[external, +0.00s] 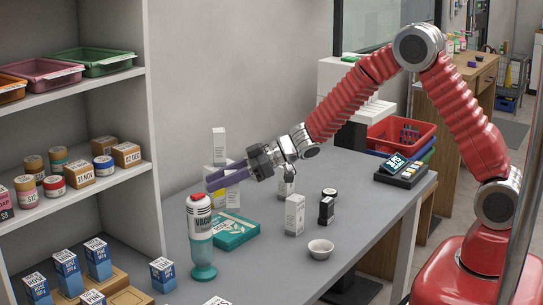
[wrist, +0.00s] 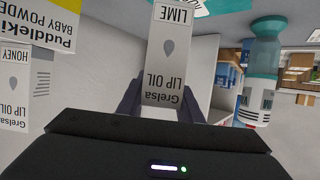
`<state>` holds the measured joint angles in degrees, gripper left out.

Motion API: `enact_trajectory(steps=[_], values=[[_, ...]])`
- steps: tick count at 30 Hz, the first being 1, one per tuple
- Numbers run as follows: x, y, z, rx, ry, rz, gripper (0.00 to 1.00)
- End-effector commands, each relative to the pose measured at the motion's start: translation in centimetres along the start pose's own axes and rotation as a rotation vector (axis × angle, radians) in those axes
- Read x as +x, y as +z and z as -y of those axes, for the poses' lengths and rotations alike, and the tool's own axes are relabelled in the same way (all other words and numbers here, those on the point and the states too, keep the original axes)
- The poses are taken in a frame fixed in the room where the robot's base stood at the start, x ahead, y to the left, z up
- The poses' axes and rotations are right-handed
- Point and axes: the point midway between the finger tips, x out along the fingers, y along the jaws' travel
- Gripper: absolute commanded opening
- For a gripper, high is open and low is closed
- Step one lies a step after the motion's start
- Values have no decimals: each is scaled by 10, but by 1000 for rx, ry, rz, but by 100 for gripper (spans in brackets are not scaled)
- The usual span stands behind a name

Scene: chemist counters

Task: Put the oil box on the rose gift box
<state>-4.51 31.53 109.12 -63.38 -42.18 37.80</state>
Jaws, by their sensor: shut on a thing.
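My gripper (external: 219,178) reaches left over the counter. It is shut on a tall white oil box (wrist: 168,60) marked Grelsa Lip Oil Lime, which sits between the fingers in the wrist view. That view is upside down, so the box is upright. A flat teal box (external: 235,231) with a white label lies on the counter below and nearer the camera; its teal top edge shows in the wrist view (wrist: 205,6). It may be the rose gift box, but its label is too small to read. My fingers partly hide the boxes behind them in the external view.
A red-capped vacuum bottle (external: 201,240) stands left of the teal box.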

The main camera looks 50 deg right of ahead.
Motion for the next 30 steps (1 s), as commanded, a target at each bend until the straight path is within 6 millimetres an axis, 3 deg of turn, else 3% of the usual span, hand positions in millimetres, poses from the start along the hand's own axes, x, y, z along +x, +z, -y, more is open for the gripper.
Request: enact_trajectory(steps=[8,20,21,30], values=[[12,30,0,2,0,2,10],[14,34,0,1,0,1,10],[14,34,0,1,0,1,34],[14,34,0,1,0,1,51]])
